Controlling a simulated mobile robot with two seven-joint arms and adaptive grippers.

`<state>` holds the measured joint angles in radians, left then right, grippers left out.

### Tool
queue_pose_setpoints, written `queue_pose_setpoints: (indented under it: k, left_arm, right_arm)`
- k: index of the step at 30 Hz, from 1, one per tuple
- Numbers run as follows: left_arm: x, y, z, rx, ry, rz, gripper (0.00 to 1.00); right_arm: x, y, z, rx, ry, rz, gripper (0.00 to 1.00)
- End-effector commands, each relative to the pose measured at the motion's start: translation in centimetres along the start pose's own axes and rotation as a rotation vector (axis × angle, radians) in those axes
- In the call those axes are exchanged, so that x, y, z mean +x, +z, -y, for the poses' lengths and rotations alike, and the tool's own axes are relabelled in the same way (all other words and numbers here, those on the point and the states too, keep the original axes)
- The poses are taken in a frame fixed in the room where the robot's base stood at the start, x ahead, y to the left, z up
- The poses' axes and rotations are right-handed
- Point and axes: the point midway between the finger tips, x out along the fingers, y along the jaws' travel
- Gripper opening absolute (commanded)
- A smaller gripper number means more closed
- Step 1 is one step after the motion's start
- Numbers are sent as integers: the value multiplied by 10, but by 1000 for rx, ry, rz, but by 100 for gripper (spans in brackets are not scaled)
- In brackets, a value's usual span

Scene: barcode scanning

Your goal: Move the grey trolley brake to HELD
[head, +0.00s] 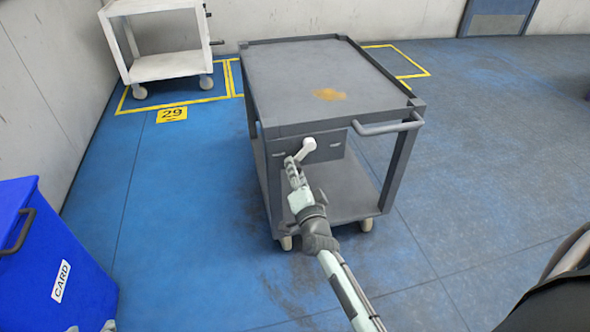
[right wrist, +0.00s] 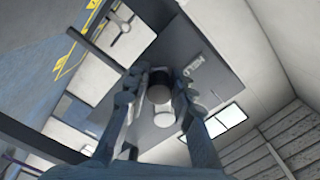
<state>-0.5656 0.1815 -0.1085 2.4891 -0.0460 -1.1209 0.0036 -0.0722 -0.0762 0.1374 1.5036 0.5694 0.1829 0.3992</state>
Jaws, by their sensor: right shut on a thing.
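The grey trolley (head: 320,75) stands in the middle of the head view, with a dark brake panel (head: 328,150) on its near end. A pale brake lever (head: 306,148) sits on this panel, slanting down and left from its upper right end. My right gripper (head: 293,168) is at the lever's lower left end and shut on it. In the right wrist view the fingers (right wrist: 158,92) close on either side of the lever's round grip (right wrist: 160,94). Small panel marks in the head view are unreadable. My left gripper is out of view.
A grey push handle (head: 388,128) juts from the trolley's near right corner. A white trolley (head: 165,65) stands at the back left by a yellow 29 floor mark (head: 172,114). A blue CARD bin (head: 60,260) is at front left. Open blue floor lies between.

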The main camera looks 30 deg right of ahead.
Motion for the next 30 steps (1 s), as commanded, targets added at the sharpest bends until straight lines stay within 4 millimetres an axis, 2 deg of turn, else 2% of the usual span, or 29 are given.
queue_pose_setpoints:
  k: [1, 2, 6, 17, 20, 30]
  left_arm:
    - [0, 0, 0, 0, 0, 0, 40]
    - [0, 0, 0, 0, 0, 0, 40]
    - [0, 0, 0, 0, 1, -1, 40]
    - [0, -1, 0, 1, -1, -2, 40]
    - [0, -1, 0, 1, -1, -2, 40]
    - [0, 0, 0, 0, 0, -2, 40]
  right_arm:
    - [1, 6, 7, 10, -8, 10, 0]
    - [1, 6, 7, 10, -8, 10, 25]
    - [1, 6, 7, 8, -8, 8, 42]
    - [-4, 4, 3, 2, -4, 6, 43]
    - [-17, 4, 3, 2, -3, 7, 43]
    - [-88, 4, 3, 4, -3, 8, 43]
